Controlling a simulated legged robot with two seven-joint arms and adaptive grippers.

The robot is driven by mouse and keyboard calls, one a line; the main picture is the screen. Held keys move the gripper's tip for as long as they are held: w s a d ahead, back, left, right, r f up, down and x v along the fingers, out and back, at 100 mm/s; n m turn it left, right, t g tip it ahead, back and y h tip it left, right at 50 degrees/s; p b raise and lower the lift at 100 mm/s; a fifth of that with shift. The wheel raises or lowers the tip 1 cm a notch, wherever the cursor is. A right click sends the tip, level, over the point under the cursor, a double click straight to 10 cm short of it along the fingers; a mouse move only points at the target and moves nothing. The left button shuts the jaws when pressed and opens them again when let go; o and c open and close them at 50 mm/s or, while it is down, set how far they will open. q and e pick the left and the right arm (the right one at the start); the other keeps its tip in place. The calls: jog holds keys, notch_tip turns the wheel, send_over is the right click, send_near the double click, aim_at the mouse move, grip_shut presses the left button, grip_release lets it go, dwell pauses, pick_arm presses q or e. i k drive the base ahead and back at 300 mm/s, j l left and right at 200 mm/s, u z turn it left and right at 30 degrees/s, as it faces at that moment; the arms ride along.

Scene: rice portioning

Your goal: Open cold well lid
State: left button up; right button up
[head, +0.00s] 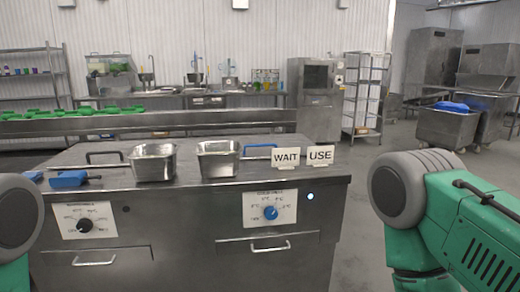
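A steel counter (185,195) stands in front of me. A blue bar handle (262,147) lies at its back right, above the side with the blue dial (270,212); it seems to belong to the cold well lid, whose edges I cannot make out. A dark handle (100,155) lies at the back left, above the side with the black dial (86,225). Two steel pans stand on top, a left pan (153,163) and a right pan (217,159), the right one partly in front of the blue handle. Only arm parts of mine show at both sides; neither gripper is in view.
A WAIT sign (286,158) and a USE sign (320,156) stand at the counter's right end. A blue-handled tool (70,179) lies at the left. A conveyor with green trays (95,114) runs behind. The floor right of the counter is clear.

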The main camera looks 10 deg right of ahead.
aim_at(261, 148)
jog(key=i+l, duration=0.8)
jog(key=i, duration=0.2)
